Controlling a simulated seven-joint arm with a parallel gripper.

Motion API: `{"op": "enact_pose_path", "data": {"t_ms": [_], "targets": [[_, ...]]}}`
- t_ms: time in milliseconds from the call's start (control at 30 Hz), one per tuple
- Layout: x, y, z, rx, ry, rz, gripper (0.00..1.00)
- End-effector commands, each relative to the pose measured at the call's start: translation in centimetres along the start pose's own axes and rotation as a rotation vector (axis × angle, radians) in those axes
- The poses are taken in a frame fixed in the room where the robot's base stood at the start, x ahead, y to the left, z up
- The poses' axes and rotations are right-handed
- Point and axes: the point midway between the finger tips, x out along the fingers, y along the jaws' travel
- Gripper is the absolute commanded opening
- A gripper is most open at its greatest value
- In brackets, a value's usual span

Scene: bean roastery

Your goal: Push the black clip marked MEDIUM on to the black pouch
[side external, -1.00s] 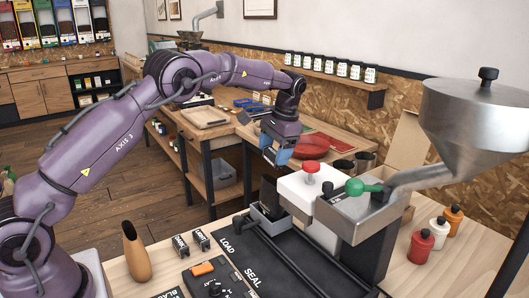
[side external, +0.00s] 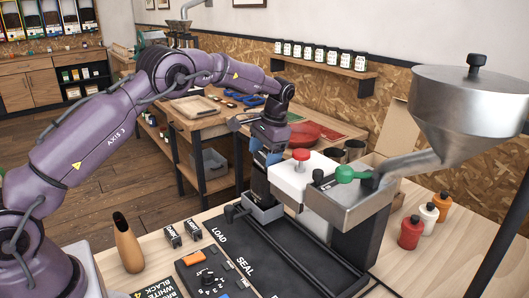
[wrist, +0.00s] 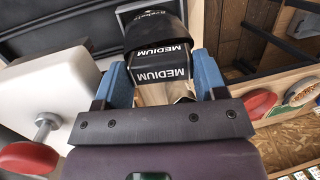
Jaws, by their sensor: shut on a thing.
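The black clip (wrist: 160,67) with white MEDIUM lettering sits between the blue fingers of my gripper (wrist: 160,88) in the wrist view. The black pouch (wrist: 153,22) with small white print shows just beyond the clip. In the side view the pouch (side external: 258,181) stands upright in a grey holder (side external: 265,212). My gripper (side external: 267,158) is shut on the clip, directly over the pouch's top.
A white machine with a red knob (side external: 302,154) and a steel hopper (side external: 470,105) stand close right of the pouch. The DARK (side external: 172,237) and LIGHT (side external: 192,231) clips stand at the front left, near a wooden scoop-like vessel (side external: 128,245).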

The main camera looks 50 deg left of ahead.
Motion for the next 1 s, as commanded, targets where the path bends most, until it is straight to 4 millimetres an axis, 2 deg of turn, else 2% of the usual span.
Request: {"op": "enact_pose_path", "data": {"t_ms": [1000], "targets": [[0.6,0.11,-0.07,0.0,0.0,0.0,0.43]]}}
